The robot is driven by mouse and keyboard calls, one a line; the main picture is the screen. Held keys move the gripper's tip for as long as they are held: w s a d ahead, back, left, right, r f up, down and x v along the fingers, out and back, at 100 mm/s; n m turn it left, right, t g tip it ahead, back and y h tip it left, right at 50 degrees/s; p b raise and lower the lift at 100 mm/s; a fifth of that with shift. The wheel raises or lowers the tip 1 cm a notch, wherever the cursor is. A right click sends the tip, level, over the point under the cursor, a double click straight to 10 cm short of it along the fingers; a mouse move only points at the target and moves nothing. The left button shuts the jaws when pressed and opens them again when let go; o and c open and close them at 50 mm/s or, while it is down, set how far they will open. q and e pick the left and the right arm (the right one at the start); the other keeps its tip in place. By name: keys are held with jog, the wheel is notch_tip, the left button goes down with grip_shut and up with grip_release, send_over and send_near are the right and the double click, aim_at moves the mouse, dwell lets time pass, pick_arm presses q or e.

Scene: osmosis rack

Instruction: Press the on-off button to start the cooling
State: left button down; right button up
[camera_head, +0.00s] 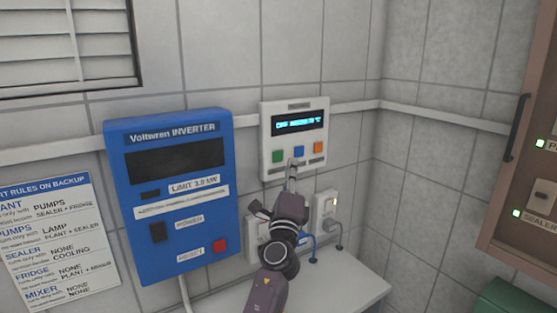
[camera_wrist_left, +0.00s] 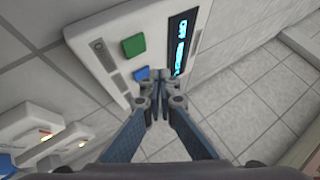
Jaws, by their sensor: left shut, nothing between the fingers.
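A white control panel (camera_head: 295,141) hangs on the tiled wall, with a lit cyan display (camera_head: 300,122) whose text is too blurred to read fully. Below the display are a green button (camera_head: 278,156), a blue button (camera_head: 299,151) and an orange button (camera_head: 318,147). My left gripper (camera_head: 292,164) is shut and empty, its tips just below the blue button. In the left wrist view the panel's green button (camera_wrist_left: 133,46) is clear, and the blue button (camera_wrist_left: 141,74) is partly hidden behind the fingertips (camera_wrist_left: 159,84). Contact cannot be told. My right gripper is not in view.
A blue inverter box (camera_head: 180,246) with a dark screen and a red button hangs left of the panel. Wall sockets (camera_head: 325,207) with plugs sit below the panel, above a white surface (camera_head: 352,287). A brown cabinet (camera_head: 515,235) stands at right.

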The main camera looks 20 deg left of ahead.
aim_at(283, 153)
pick_arm(q)
jog(key=w+a+b, duration=0.1)
jog(key=w+a, duration=0.1)
jog(key=shift+a, duration=0.35)
dwell(0.4)
jog(key=shift+w+a, duration=0.1)
jog(key=shift+w, duration=0.05)
dwell(0.8)
jog(key=shift+w+a, duration=0.15)
jog(key=shift+a, duration=0.05)
jog(key=shift+w+a+b, duration=0.25)
jog(key=shift+a+b, duration=0.05)
jog(key=shift+b, duration=0.15)
dwell(0.6)
dwell(0.4)
jog(key=shift+s+d+p, duration=0.3)
jog(key=shift+s+d, duration=0.25)
jog(key=shift+d, duration=0.05)
